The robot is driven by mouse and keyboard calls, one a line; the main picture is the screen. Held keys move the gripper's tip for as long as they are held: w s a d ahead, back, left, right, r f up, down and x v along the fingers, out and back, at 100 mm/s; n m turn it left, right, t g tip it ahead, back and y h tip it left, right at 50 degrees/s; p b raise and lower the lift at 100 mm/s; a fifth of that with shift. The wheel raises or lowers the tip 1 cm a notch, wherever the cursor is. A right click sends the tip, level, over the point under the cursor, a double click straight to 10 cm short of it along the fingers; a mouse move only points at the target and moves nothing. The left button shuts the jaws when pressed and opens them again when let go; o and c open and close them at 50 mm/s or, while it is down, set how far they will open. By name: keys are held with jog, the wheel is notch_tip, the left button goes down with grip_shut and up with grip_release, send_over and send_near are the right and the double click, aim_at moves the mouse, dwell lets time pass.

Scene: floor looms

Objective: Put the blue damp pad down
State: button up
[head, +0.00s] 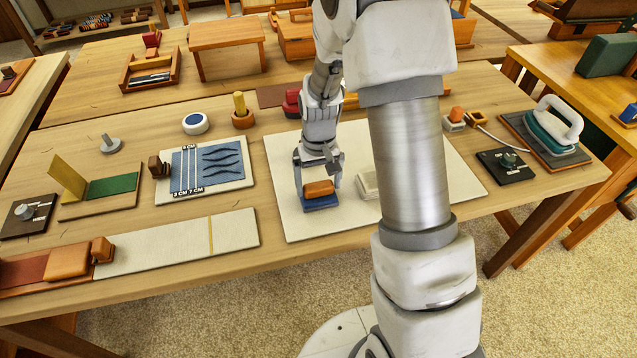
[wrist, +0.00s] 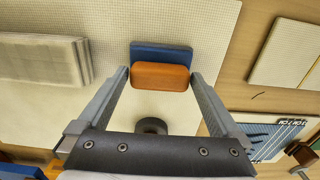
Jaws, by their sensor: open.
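The blue damp pad (head: 322,203) has an orange grip block (head: 318,187) on top. It appears to lie flat on the white cloth (head: 285,222), left of the cloth's middle. In the wrist view the blue pad (wrist: 160,49) shows just beyond its orange block (wrist: 160,76). My gripper (head: 318,178) is open above the pad, one finger on each side of the orange block. In the wrist view my gripper (wrist: 161,79) shows narrow gaps between the fingertips and the block's ends. My arm hides the cloth's right middle part.
A pale block (head: 368,184) lies on the cloth right of the pad, and shows in the wrist view (wrist: 40,60). A board with blue cloth (head: 205,170) lies to the left. A teal iron (head: 553,128) stands at the right. The cloth's front left area is clear.

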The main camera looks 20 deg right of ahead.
aim_at(319, 185)
jog(key=s+r+t+p, duration=0.1)
jog(key=s+r, duration=0.3)
jog(key=r, duration=0.7)
jog(key=s+r+t, duration=0.1)
jog(key=s+r, duration=0.3)
jog(key=r, duration=0.8)
jog(key=s+r+t, duration=0.3)
jog(key=s+r, duration=0.2)
jog(key=s, duration=0.7)
jog(key=shift+s+t, duration=0.25)
jog(key=shift+t, duration=0.05)
jog(key=shift+a+r, duration=0.1)
notch_tip(319, 185, up, 3)
jog(key=p, duration=0.3)
